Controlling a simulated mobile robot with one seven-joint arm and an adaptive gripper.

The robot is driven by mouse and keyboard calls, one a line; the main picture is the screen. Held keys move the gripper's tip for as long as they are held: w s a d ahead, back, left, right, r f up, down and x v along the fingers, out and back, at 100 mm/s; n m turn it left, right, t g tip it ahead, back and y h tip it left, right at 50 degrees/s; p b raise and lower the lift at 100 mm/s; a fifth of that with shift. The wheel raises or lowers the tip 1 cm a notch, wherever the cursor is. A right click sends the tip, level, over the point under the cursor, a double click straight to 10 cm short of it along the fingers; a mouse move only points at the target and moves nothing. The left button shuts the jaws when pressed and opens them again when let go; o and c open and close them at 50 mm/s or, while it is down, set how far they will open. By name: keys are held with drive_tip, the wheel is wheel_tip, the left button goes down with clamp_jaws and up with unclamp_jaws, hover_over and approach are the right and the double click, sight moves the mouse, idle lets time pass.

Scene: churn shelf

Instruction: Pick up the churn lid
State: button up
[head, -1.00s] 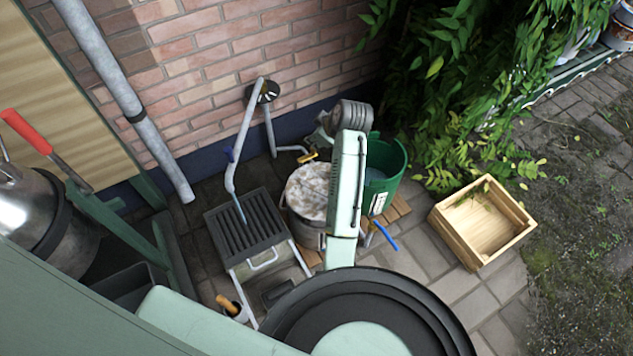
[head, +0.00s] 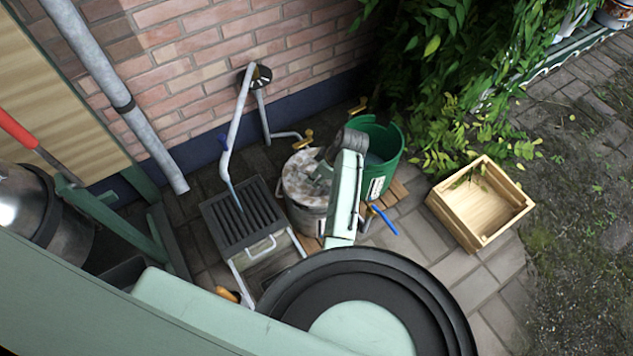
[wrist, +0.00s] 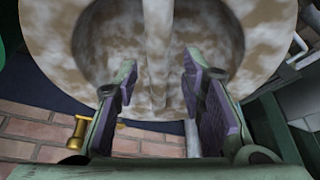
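The churn lid (head: 300,170) is a round, mottled beige-and-brown cover on top of a grey metal churn (head: 303,217). In the wrist view the lid (wrist: 110,35) fills the upper part, with a raised bar (wrist: 157,40) running across its sunken middle. My gripper (wrist: 160,75) is open, one purple-padded finger on each side of the bar's line, with gaps between. I cannot tell how far above the bar the fingertips are. In the head view my arm covers the right part of the lid, and the gripper is small at its edge.
A green bucket (head: 385,170) stands close behind right of the churn. A slatted stand (head: 240,222) with a bent grey pipe (head: 231,140) is left. An open wooden crate (head: 440,215) lies right. A brick wall (head: 215,70) rises behind.

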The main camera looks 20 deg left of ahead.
drive_tip(key=shift+x, duration=0.85)
drive_tip(key=shift+r, duration=0.1)
drive_tip(key=shift+c, duration=0.2)
clamp_jaws()
drive_tip(key=shift+w+r, duration=0.1)
drive_tip(key=shift+w, duration=0.05)
